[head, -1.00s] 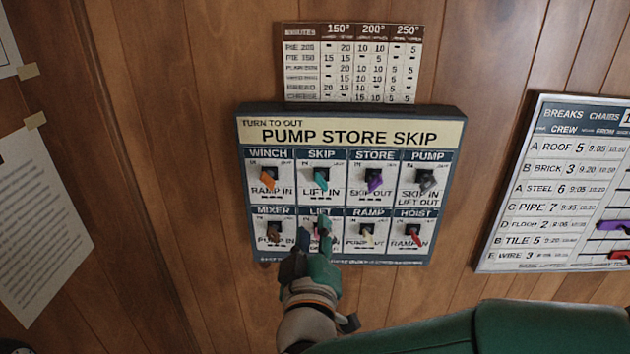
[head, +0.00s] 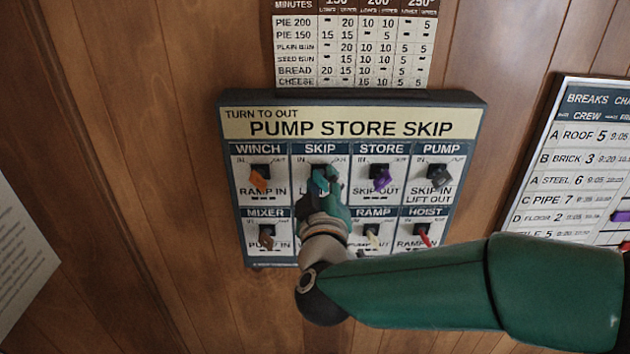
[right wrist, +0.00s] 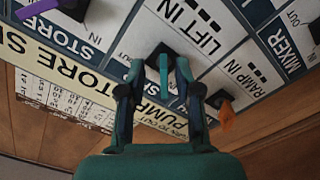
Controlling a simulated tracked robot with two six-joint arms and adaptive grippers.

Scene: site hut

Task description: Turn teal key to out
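The teal key (right wrist: 164,76) is in the lock of the SKIP cell, in the top row of the key panel (head: 345,98). In the head view my right gripper (head: 323,183) is at this cell and hides much of the key. In the right wrist view the fingers of my right gripper (right wrist: 161,98) stand apart, one on each side of the teal key, with gaps showing. The panel header reads "TURN TO OUT" and "PUMP STORE SKIP". The label under the key reads LIFT IN. My left gripper is not in view.
An orange key (head: 259,180) sits left of the teal one, a purple key (head: 381,179) right, then a dark grey key (head: 437,176). Brown, cream and red keys (head: 424,238) sit below. My right arm hides the LIFT cell. Charts hang above and right.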

